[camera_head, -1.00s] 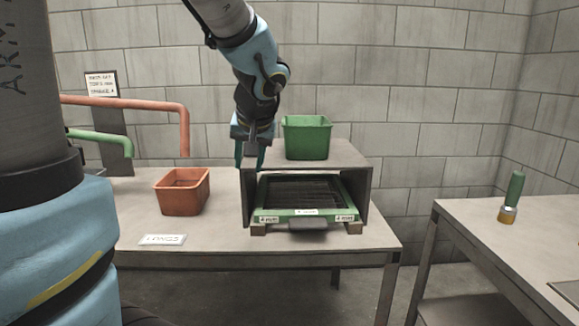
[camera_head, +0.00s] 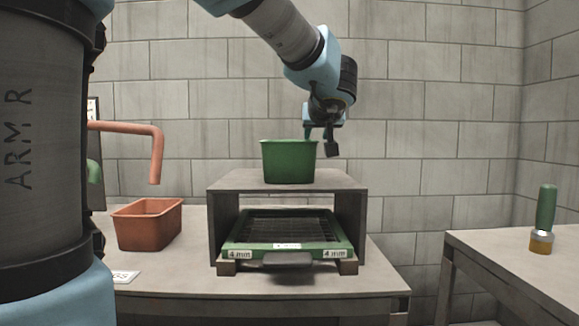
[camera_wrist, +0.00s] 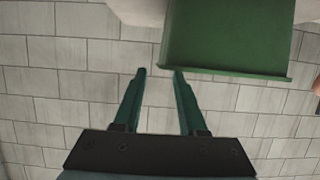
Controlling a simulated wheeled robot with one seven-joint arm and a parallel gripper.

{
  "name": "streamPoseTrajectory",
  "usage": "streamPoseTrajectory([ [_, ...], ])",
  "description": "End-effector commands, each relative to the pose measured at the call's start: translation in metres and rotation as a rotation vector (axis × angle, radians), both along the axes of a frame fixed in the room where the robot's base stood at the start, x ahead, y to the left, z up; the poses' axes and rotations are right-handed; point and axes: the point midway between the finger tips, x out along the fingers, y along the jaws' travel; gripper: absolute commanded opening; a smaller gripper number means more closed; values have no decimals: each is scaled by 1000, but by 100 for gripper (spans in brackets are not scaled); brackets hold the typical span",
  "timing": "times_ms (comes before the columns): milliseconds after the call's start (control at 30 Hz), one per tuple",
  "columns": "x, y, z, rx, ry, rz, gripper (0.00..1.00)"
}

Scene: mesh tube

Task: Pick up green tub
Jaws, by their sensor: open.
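The green tub (camera_head: 288,162) stands upright on top of a grey box-shaped stand (camera_head: 338,182). My gripper (camera_head: 320,148) is open and empty, close to the tub's upper right side in the head view. In the wrist view my gripper's two green fingers (camera_wrist: 160,72) are spread apart. The tub fills the top centre-right of the wrist view (camera_wrist: 225,38), just beyond the fingertips, with its rim edge near the right finger. Nothing is between the fingers except the view of the wall. Whether a finger touches the tub I cannot tell.
A green-framed mesh screen (camera_head: 290,228) marked 4 mm sits inside the stand. An orange tub (camera_head: 147,226) stands on the table to the left, below an orange pipe (camera_head: 155,150). A green-handled tool (camera_head: 545,215) stands on the right table (camera_head: 500,250).

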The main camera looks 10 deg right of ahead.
Motion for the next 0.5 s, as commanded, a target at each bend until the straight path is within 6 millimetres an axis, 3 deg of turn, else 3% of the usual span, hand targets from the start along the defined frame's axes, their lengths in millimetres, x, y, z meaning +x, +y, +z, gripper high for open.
streamPoseTrajectory([
  [500,51,-8,-22,2,2,2,41],
])
